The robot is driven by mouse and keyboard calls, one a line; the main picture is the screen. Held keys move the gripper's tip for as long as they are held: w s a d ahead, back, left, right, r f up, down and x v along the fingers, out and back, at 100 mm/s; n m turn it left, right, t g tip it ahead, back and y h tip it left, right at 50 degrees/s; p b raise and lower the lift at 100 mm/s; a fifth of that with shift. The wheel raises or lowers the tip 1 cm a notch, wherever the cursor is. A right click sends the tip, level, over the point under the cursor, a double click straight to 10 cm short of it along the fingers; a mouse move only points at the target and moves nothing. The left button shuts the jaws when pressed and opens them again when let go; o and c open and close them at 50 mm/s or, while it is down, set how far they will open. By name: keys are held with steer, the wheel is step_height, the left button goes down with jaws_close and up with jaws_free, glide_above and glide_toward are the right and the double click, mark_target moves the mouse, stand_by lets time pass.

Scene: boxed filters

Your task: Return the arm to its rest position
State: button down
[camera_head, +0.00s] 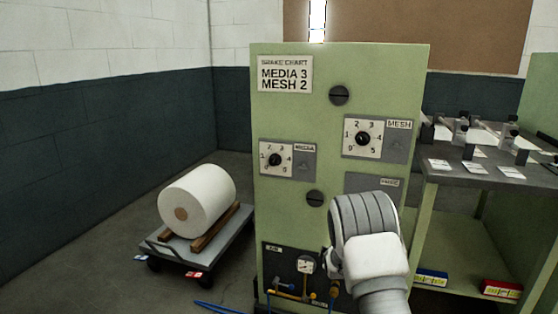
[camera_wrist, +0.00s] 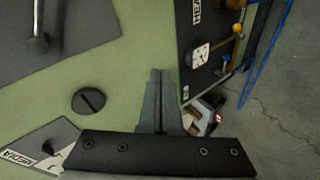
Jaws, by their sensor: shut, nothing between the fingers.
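My arm (camera_head: 372,255) reaches up from the lower right in the head view, in front of the lower right part of a green cabinet (camera_head: 340,70). My gripper (camera_wrist: 160,76) shows in the wrist view with its two dark fingers together and nothing between them. It is in front of the cabinet face, between a slotted round fastener (camera_wrist: 89,101) and the black lower panel (camera_wrist: 205,80). I cannot tell its exact distance from the face. In the head view the arm hides most or all of the gripper.
The cabinet bears a MEDIA dial (camera_head: 275,160), a MESH dial (camera_head: 362,139) and a sign (camera_head: 285,74) reading "MEDIA 3 MESH 2". A white roll (camera_head: 198,200) lies on a low trolley (camera_head: 205,262) at left. A bench (camera_head: 470,178) with fixtures stands close at right.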

steer(key=s+a+r+m+g, duration=0.15)
steer(key=s+r+m, duration=0.25)
steer(key=s+r, duration=0.65)
steer(key=s+r+m+g, duration=0.25)
steer(key=s+r, duration=0.55)
steer(key=r, duration=0.5)
steer(key=s+a+r+m+g+y, duration=0.1)
steer(key=s+r+m, duration=0.15)
steer(key=s, duration=1.25)
steer(key=s+r+m+g, duration=0.1)
steer(key=s+m, duration=0.3)
steer(key=s, duration=1.2)
step_height(320, 180, up, 28)
steer(key=p, duration=2.8)
steer(key=shift+w+a, duration=0.15)
steer(key=shift+w, duration=0.1)
steer(key=shift+a+n, duration=0.3)
